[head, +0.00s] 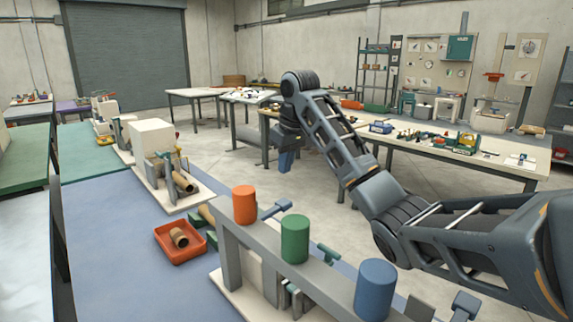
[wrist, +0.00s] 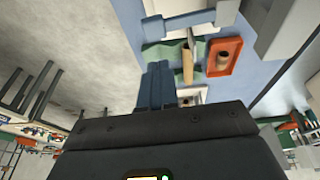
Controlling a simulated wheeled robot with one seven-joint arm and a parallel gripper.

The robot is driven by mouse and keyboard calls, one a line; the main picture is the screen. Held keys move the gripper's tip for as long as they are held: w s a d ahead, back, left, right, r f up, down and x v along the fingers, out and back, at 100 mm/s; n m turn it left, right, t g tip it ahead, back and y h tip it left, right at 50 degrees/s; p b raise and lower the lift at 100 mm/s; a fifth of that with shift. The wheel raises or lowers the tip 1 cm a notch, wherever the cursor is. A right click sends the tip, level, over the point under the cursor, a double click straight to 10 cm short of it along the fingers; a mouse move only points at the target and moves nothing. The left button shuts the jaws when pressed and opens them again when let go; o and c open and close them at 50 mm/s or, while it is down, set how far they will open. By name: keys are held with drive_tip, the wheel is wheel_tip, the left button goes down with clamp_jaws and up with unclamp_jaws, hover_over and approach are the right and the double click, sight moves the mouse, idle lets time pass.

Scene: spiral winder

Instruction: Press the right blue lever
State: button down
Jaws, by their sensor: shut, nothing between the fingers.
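A spiral winder stands on the blue bench with a grey beam (head: 262,252) carrying orange, green and blue cylinders. One blue lever (head: 284,205) sticks out beside the orange cylinder. Another blue lever (head: 466,303), the right one in the head view, sticks out beside the blue cylinder (head: 376,288) near the bottom edge. My gripper (head: 285,168) points down beyond the bench, over the floor, apart from both levers. Its fingers are together and empty; they also show in the wrist view (wrist: 158,75). A blue lever (wrist: 185,21) lies above the fingertips in the wrist view; which one I cannot tell.
An orange tray (head: 181,243) with a brown tube sits left of the winder. A similar machine with a white block (head: 152,140) stands farther back. A long table (head: 440,151) with tools is behind my arm. Open floor lies between that table and the bench.

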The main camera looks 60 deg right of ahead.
sight(281, 202)
drive_tip(key=x, duration=0.3)
drive_tip(key=s+p+x, duration=0.1)
drive_tip(key=x, duration=0.5)
drive_tip(key=shift+s+f, duration=0.1)
drive_tip(key=shift+f, duration=0.35)
